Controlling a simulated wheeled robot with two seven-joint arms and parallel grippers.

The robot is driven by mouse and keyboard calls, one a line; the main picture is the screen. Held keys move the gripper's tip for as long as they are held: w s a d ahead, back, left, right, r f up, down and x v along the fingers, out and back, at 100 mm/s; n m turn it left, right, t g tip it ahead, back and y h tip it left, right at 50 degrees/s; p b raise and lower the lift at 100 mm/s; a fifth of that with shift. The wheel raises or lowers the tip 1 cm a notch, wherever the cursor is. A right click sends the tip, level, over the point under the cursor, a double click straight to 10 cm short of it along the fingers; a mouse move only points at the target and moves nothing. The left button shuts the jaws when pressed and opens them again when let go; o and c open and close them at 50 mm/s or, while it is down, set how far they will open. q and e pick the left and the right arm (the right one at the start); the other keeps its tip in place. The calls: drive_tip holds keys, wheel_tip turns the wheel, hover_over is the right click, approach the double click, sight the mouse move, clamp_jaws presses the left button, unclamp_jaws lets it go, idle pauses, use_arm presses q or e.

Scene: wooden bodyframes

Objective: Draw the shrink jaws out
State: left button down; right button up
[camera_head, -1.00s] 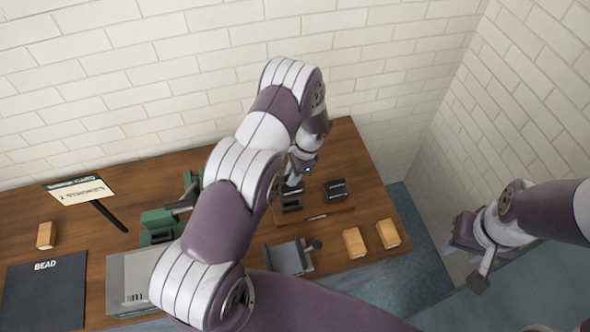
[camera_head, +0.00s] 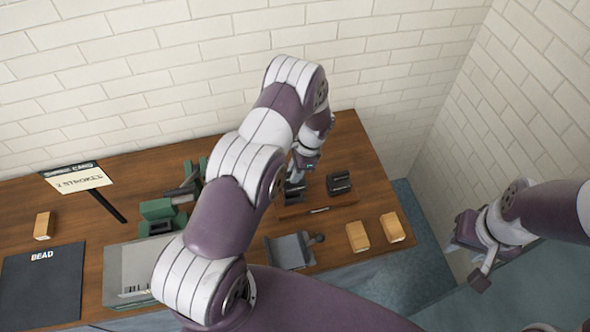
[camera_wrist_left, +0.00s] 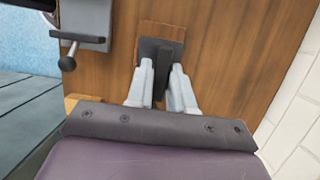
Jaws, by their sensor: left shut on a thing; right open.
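A dark jaw block (camera_wrist_left: 160,58) is between the fingers of my left gripper (camera_wrist_left: 160,85) in the left wrist view, with brown wood behind it. My left gripper (camera_head: 296,188) is shut on this block at the wooden rack (camera_head: 320,209) in the head view, where the fingers partly hide it. Whether the block is clear of the rack I cannot tell. A second dark jaw block (camera_head: 338,182) stands to its right. I see no label telling which set is the shrink jaws. My right gripper (camera_head: 470,250) is open and empty, off the bench to the right.
A green machine (camera_head: 160,215) stands left of my left arm, behind a grey box (camera_head: 128,270). A card reading "2 strokes" (camera_head: 80,179) is at the back left. A grey clamp-like tool (camera_head: 290,251) and two wooden blocks (camera_head: 358,237) (camera_head: 392,227) lie at the front right. A brick wall is behind.

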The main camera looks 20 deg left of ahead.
use_arm(q)
wheel_tip(320, 180, down, 2)
drive_tip(key=shift+w+f+b, duration=0.1)
drive_tip(key=shift+b, duration=0.5)
drive_tip(key=shift+b, duration=0.4)
idle(1.1)
drive_tip(key=shift+f+b, duration=1.65)
drive_tip(key=shift+f, duration=0.1)
drive_tip(key=c, duration=1)
unclamp_jaws()
drive_tip(key=shift+r, duration=0.1)
drive_tip(key=shift+o, duration=0.4)
drive_tip(key=shift+s, duration=0.2)
drive_tip(key=shift+d, duration=0.1)
